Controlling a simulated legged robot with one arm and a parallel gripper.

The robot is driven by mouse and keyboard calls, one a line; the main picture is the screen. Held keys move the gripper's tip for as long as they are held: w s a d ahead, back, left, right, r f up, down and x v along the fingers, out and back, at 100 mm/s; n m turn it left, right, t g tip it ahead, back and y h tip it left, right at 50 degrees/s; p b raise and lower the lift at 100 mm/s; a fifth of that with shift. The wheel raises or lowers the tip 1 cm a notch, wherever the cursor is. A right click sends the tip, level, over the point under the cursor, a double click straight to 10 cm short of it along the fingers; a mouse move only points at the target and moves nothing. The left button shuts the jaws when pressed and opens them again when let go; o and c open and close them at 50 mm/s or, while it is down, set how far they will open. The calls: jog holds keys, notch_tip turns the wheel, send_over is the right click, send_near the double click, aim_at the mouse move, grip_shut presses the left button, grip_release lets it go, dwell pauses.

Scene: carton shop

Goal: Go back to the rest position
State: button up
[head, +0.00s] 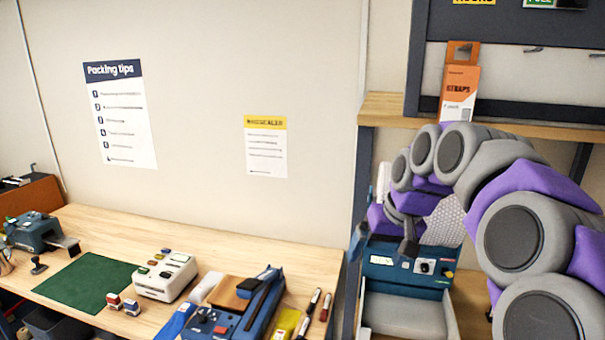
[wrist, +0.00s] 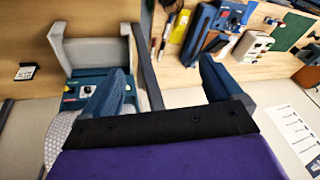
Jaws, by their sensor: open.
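My gripper (head: 383,238) shows in the head view at the end of my purple and grey arm, in front of the upper part of a blue machine with a grey tray. In the wrist view its two blue fingers (wrist: 165,82) stand wide apart with nothing between them. The gripper is open and empty. The arm hides part of the shelf and the wall behind it. I cannot tell whether the fingers touch the machine.
The blue machine (head: 436,283) stands close to my gripper, right of the wooden bench (head: 215,243). The bench carries a green mat (head: 88,282), a white device (head: 165,277) and a blue tool (head: 235,312). An orange box (head: 459,88) stands on the shelf (head: 385,108).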

jog(key=s+f+g+b, duration=0.1)
jog(key=s+f, duration=0.6)
jog(key=s, duration=0.5)
jog(key=s+a+f+g+h+b, duration=0.1)
jog(key=s+f+g, duration=0.1)
jog(key=s+f, duration=0.5)
jog(key=s+a+f+g+h+b, duration=0.1)
jog(key=s+f, duration=0.7)
jog(key=s, duration=0.9)
jog(key=shift+m+g+b, duration=0.3)
jog(key=shift+g+b, duration=0.2)
jog(key=shift+b, duration=0.05)
jog(key=shift+w+a, duration=0.1)
